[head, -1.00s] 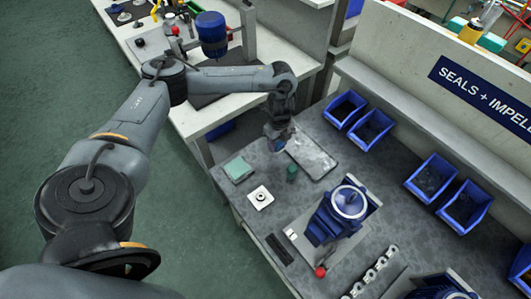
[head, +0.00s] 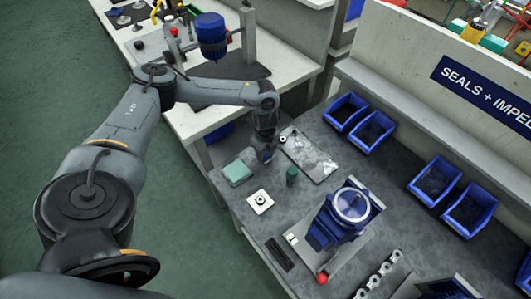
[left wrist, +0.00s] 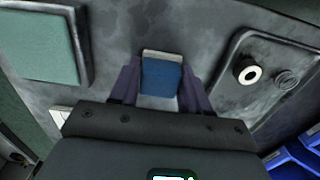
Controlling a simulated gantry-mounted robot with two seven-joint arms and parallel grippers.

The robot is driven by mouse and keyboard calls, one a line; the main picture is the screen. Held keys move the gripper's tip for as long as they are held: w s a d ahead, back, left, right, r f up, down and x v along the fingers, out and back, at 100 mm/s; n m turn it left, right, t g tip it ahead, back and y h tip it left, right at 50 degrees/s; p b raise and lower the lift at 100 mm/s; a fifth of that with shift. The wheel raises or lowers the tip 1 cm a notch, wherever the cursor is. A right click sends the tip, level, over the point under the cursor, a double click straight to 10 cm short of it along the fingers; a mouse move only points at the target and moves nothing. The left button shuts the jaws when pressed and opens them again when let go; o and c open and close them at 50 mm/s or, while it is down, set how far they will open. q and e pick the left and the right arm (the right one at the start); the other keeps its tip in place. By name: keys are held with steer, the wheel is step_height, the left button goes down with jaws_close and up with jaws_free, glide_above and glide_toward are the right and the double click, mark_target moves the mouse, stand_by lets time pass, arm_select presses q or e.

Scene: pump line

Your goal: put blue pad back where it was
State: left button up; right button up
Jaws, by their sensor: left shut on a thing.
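My left gripper (head: 266,154) is low over the left end of the grey bench, between a green pad and a grey tray. It is shut on the blue pad (left wrist: 160,77), which shows between the two fingers in the left wrist view with a pale strip along its far edge. I cannot tell whether the pad touches the bench. In the head view the gripper mostly hides it. My right gripper is not in view.
The green pad (head: 238,172) lies left of the gripper. The grey tray (head: 318,165) with a small ring (head: 283,138) lies right. Blue bins (head: 373,132) line the back.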

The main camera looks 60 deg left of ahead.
mark_target(266, 152)
arm_select(q)
steer(key=shift+f, duration=0.15)
steer(key=o, duration=1)
steer(key=shift+r+p, duration=1.6)
steer(key=shift+r, duration=4.6)
